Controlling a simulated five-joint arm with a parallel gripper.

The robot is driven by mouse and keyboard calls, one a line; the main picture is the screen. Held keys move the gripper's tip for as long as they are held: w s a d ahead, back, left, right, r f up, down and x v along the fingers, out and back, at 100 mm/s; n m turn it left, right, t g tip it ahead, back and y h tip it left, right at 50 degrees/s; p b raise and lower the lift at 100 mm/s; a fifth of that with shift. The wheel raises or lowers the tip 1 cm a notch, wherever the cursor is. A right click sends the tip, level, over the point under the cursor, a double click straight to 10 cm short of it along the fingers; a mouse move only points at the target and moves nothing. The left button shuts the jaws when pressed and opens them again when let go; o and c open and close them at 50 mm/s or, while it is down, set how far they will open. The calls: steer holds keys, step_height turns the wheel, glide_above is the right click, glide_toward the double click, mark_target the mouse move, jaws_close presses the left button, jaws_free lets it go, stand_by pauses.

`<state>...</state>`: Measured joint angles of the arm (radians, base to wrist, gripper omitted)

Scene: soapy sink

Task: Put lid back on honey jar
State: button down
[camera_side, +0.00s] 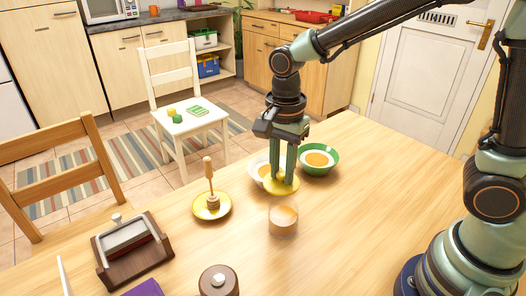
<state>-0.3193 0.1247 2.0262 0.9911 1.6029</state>
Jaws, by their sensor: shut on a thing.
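The honey jar (283,218) is a short clear glass with amber honey, standing uncovered on the wooden table. A round yellow lid (270,187) with a knob is between the fingertips of my gripper (284,177). My gripper points straight down and is shut on the lid's knob. In the picture the lid appears just above and behind the jar, apart from its rim. I cannot tell exactly how high the lid is over the table. The fingers hide part of the knob.
A white bowl (255,167) and a green bowl (331,167) of orange food stand close behind the lid. A honey dipper (212,199) stands on a yellow saucer (224,213) to the left. A brown lidded pot (218,285) is in front.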

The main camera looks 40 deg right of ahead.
steer(key=shift+d+f, duration=0.45)
steer(key=shift+d, duration=0.1)
steer(key=shift+f, duration=3)
steer(key=shift+f, duration=0.15)
steer(key=shift+c, duration=0.6)
jaws_free()
steer(key=shift+r, duration=3.5)
